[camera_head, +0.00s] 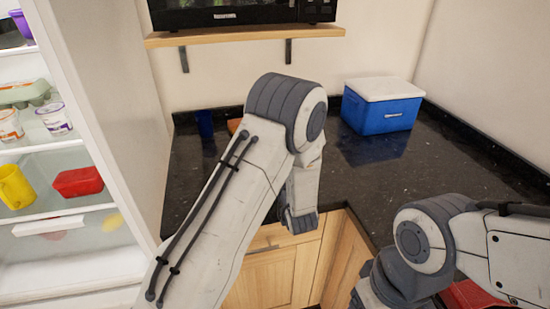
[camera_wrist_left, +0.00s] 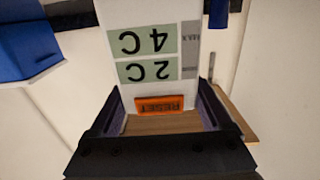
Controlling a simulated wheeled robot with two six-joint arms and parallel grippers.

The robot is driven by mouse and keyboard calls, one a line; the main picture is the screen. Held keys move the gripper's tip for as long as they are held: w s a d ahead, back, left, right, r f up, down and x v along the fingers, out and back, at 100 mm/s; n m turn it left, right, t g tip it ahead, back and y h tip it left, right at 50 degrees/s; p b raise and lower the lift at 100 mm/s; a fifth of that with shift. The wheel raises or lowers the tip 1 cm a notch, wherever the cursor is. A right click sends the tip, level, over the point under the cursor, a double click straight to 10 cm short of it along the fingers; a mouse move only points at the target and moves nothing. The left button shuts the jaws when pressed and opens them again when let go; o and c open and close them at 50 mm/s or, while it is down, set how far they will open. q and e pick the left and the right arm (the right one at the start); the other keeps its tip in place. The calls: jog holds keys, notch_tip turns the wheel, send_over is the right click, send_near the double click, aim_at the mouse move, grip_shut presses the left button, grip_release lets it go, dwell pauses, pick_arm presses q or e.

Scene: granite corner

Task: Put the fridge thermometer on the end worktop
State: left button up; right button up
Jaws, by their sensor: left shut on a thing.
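The fridge thermometer (camera_wrist_left: 155,50) is a white block with two pale green readouts and an orange reset button, upside down in the left wrist view. My left gripper (camera_wrist_left: 160,97) is shut on it, one finger on each side. In the head view my left arm hides the gripper and thermometer. The dark speckled worktop (camera_head: 370,190) fills the corner beyond my left arm. My right arm shows at the lower right, but its gripper is out of view.
A blue cool box (camera_head: 382,113) with a white lid stands on the worktop at the back. A blue item (camera_head: 204,124) and a partly hidden orange thing (camera_head: 234,125) are at its left. A wooden shelf (camera_head: 245,35) carries a microwave (camera_head: 240,12). The fridge (camera_head: 60,215) stands open at left.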

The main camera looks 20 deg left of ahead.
pick_arm(q)
jog(key=shift+f, duration=0.25)
jog(key=shift+f+b, duration=0.15)
jog(key=shift+b, duration=0.15)
jog(key=o, duration=1.2)
jog(key=shift+r, duration=0.2)
jog(key=shift+s+d+r+p, duration=0.1)
jog(key=shift+p, duration=0.2)
jog(key=b+v, duration=0.1)
jog(key=v, duration=1)
jog(key=shift+s+d+b, duration=0.2)
jog(key=shift+s+b, duration=0.1)
